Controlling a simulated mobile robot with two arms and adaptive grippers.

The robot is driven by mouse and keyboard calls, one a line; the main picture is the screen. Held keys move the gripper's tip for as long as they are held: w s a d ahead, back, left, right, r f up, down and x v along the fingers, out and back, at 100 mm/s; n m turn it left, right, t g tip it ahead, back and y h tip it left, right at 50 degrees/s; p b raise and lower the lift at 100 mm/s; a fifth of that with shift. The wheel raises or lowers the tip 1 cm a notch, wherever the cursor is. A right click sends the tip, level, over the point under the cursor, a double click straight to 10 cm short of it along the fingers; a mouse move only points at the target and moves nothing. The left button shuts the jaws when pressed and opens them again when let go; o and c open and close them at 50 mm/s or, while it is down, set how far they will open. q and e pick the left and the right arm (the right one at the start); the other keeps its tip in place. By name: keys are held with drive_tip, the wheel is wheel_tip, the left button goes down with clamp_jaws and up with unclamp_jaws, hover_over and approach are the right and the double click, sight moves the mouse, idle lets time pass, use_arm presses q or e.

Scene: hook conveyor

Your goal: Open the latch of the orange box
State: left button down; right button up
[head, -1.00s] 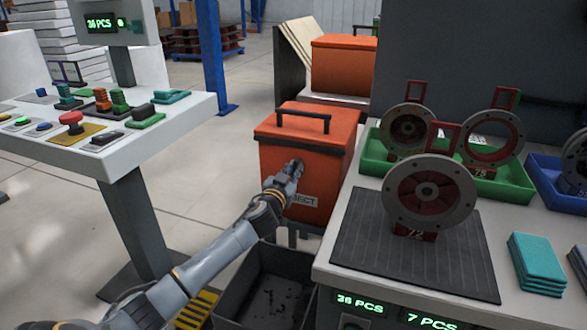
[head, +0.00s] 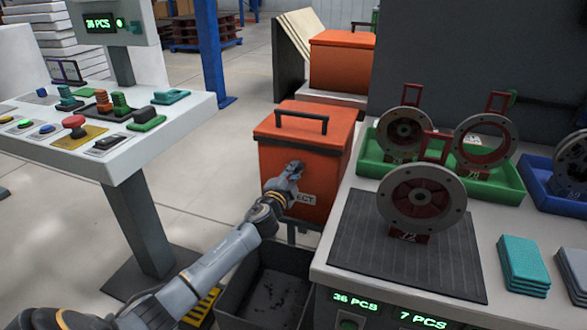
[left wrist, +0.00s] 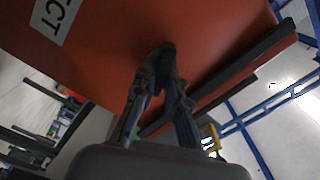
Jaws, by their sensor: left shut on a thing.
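The orange box (head: 277,158) has a lid with a black handle (head: 301,122) and stands left of the workbench. Its lid looks closed. A white label ending in "ECT" (head: 303,197) is on its front. My left gripper (head: 294,168) is at the front face, just above the label. In the left wrist view the fingers (left wrist: 166,62) come together at the orange front (left wrist: 125,45), near the dark lid rim (left wrist: 240,65). They are shut on a small dark part, likely the latch, which the fingers mostly hide. My right gripper is not in view.
A dark open bin (head: 262,293) stands below the box. At right, the workbench (head: 330,250) carries a dark mat, round metal parts and green trays. A control panel table (head: 150,150) stands at left. A second orange box (head: 340,65) is behind.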

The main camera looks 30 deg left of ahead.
use_arm(q)
drive_tip(key=m+p, duration=0.1)
drive_tip(key=m, duration=0.4)
drive_tip(key=shift+f, duration=0.15)
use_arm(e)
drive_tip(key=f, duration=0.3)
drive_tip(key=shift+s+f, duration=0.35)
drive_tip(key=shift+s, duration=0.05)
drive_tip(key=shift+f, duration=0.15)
use_arm(q)
drive_tip(key=c, duration=1.4)
unclamp_jaws()
drive_tip(key=shift+o, duration=0.2)
drive_tip(key=v, duration=1.2)
drive_tip(key=shift+d, duration=0.15)
